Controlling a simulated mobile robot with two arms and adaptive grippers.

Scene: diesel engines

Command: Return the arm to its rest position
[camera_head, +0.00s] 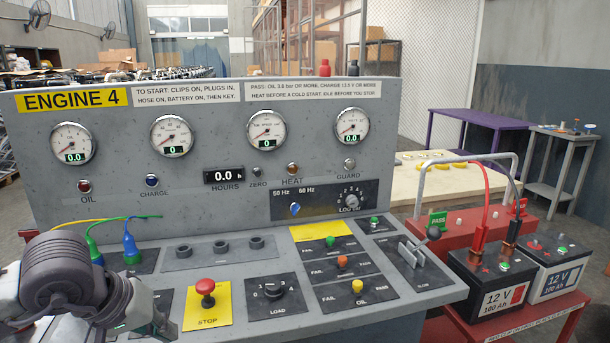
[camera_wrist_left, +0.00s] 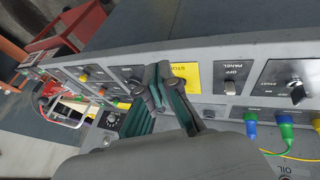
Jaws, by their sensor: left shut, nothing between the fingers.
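My left gripper (camera_head: 160,322) is at the lower left in the head view, low over the front of the grey engine control console (camera_head: 250,95). It is shut and empty, just left of the red STOP button (camera_head: 205,287) on its yellow plate. In the left wrist view the shut fingers (camera_wrist_left: 163,75) show against the console, near the yellow STOP plate (camera_wrist_left: 186,75). My left wrist hides part of the console's left end. My right gripper is not in view.
Blue and green plugs (camera_head: 131,250) with cables stand on the console close to my left wrist. A throttle lever (camera_head: 432,233) is at the console's right. A red cart (camera_head: 540,325) with 12 V batteries (camera_head: 490,285) stands to the right.

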